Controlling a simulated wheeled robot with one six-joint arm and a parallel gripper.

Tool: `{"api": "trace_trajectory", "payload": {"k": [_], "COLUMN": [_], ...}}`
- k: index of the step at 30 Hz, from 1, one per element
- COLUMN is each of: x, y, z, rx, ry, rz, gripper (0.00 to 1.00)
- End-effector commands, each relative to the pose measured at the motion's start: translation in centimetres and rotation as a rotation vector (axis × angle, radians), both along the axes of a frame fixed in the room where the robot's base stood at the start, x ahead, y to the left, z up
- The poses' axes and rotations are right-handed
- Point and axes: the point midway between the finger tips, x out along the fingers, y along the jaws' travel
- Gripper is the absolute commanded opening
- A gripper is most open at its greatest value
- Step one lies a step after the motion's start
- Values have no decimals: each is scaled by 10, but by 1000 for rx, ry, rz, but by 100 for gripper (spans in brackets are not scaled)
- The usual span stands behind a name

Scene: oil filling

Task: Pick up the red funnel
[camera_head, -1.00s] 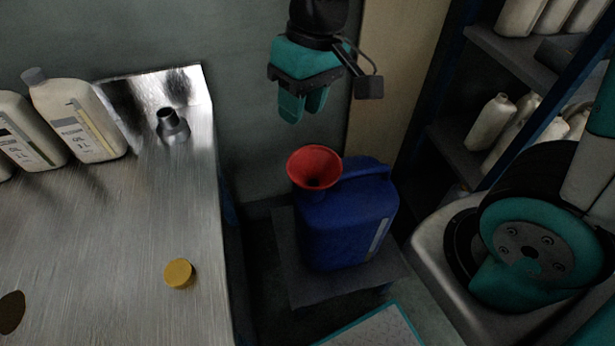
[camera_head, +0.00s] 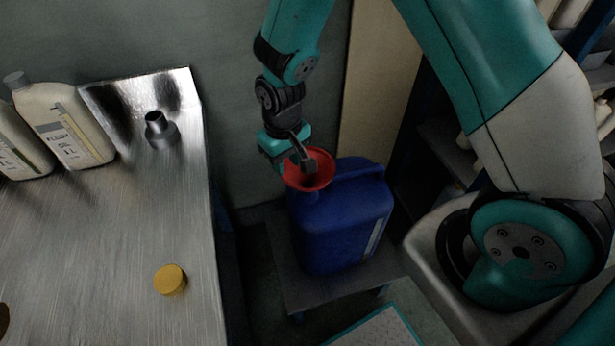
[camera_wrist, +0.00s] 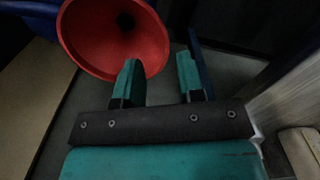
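The red funnel (camera_head: 316,181) sits upright in the top of the blue canister (camera_head: 343,222), its wide mouth facing up. My gripper (camera_head: 276,166) is at the left side of the funnel's rim, partly in front of it in the head view. In the wrist view the funnel (camera_wrist: 105,38) fills the upper left. My gripper's two teal fingers (camera_wrist: 160,74) are spread apart there. The left finger overlaps the funnel's rim; the right finger is clear of it. I cannot tell whether the rim lies between them or whether they touch it. The funnel's spout is hidden.
The canister stands on a small dark stand (camera_head: 284,266). A metal table (camera_head: 100,230) on the left holds white bottles (camera_head: 66,125), a metal funnel-like piece (camera_head: 161,131) and a yellow cap (camera_head: 170,280). A grey wall is close behind; shelves stand at the right.

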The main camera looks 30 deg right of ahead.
Motion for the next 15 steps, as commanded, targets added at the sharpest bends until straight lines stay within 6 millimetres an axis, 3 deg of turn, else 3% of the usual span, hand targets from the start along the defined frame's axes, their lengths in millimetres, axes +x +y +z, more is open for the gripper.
{"api": "trace_trajectory", "payload": {"k": [5, 15], "x": [0, 0], "y": [1, 5], "z": [-11, -55], "rx": [0, 0], "ry": [1, 1], "rz": [1, 0], "gripper": [36, 36]}}
